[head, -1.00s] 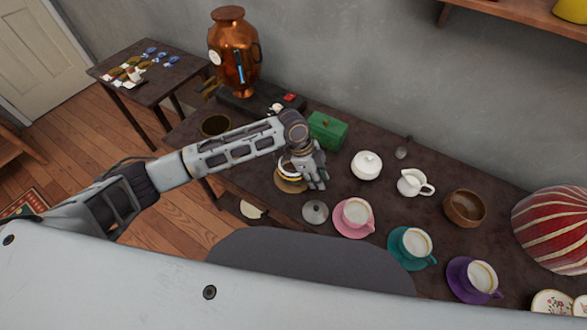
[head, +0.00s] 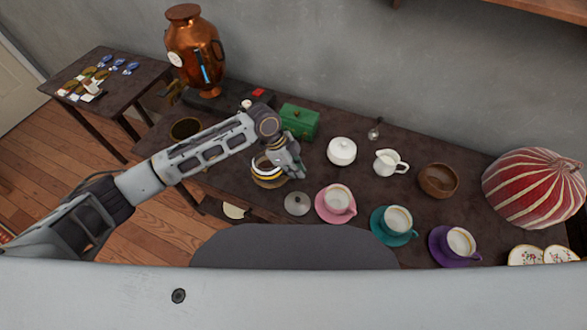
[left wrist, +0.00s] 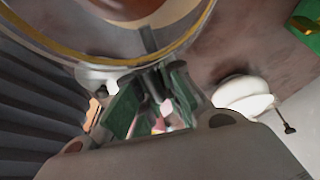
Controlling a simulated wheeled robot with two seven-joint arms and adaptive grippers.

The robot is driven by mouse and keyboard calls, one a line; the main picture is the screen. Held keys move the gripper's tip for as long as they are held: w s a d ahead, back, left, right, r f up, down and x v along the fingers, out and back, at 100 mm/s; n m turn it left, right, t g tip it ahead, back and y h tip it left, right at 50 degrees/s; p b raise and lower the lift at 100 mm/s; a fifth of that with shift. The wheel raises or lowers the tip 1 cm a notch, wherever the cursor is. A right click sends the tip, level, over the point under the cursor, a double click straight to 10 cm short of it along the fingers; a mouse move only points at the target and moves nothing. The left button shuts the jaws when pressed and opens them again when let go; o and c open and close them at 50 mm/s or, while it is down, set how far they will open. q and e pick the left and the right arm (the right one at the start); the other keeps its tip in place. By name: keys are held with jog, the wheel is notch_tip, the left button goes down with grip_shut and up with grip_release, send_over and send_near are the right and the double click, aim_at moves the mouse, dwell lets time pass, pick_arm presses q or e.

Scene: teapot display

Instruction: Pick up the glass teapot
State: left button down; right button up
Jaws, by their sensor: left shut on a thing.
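The glass teapot (head: 267,172) has amber contents and a gold band, and is at the left part of the dark table. My left arm partly hides it in the head view. My left gripper (head: 291,174) is at the teapot's right side, shut on it. In the left wrist view the teapot's round glass body with its gold rim (left wrist: 130,50) fills the top, and the left gripper's green-padded fingers (left wrist: 150,100) are close together just below it. My right gripper is not in view.
Close to the teapot are a grey lid (head: 297,203), a pink cup (head: 336,200) and a green box (head: 299,121). A white sugar bowl (head: 341,151), creamer (head: 389,162) and wooden bowl (head: 438,180) stand to the right. A copper urn (head: 194,52) stands at the back left.

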pick_arm(q)
jog(key=shift+r, duration=0.15)
jog(key=shift+r, duration=4.65)
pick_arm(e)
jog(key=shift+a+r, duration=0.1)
pick_arm(q)
jog(key=shift+r, duration=0.1)
jog(key=shift+w+r, duration=0.1)
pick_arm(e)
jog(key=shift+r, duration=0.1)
